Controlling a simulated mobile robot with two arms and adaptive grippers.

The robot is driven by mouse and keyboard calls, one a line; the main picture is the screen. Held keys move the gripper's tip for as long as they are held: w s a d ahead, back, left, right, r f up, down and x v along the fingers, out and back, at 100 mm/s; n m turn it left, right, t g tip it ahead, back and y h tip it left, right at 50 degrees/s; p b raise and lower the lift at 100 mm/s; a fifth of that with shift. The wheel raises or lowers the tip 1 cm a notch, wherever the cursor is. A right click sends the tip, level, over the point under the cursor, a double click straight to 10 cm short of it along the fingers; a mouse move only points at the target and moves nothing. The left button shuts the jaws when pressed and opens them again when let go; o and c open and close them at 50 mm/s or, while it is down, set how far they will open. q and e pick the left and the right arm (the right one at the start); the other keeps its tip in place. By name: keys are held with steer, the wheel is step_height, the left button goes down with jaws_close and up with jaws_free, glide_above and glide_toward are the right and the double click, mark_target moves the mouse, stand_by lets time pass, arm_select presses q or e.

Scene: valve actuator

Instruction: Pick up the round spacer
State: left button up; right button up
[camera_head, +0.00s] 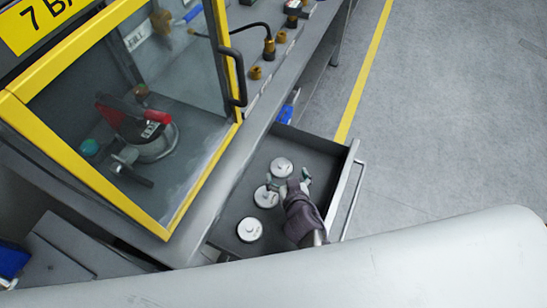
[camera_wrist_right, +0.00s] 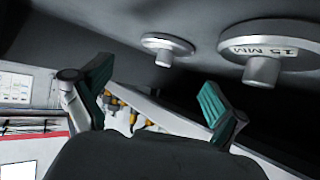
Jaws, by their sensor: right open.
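Three round pale metal spacers with small centre knobs lie in a row in the open drawer: a far one (camera_head: 281,167), a middle one (camera_head: 266,197) and a near one (camera_head: 249,229). My right gripper (camera_head: 289,182) is open above the drawer, close to the far and middle spacers. In the right wrist view, the open gripper (camera_wrist_right: 155,92) has teal pads and nothing between them. That view shows a large spacer marked "15 MM" (camera_wrist_right: 285,42) and another spacer (camera_wrist_right: 166,43), both apart from the fingers. My left gripper is not in view.
The grey drawer (camera_head: 325,152) has walls around the spacers and a bar handle (camera_head: 353,190) at its right. A yellow-framed glass cabinet (camera_head: 190,215) stands left of it, with a red-handled valve device (camera_head: 150,137) inside. Open floor lies to the right.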

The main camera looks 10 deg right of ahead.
mark_target(281, 164)
steer(key=shift+x, duration=0.9)
steer(key=x, duration=0.3)
steer(key=shift+w+a, duration=0.3)
steer(key=shift+w, duration=0.05)
steer(key=shift+w+f, duration=0.25)
steer(key=shift+w, duration=0.05)
steer(key=shift+c, duration=0.2)
steer(key=c, duration=1.1)
steer(key=shift+c, duration=0.3)
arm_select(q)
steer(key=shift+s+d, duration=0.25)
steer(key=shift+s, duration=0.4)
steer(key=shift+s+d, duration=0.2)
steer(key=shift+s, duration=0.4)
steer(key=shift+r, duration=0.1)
arm_select(e)
steer(key=shift+r, duration=0.15)
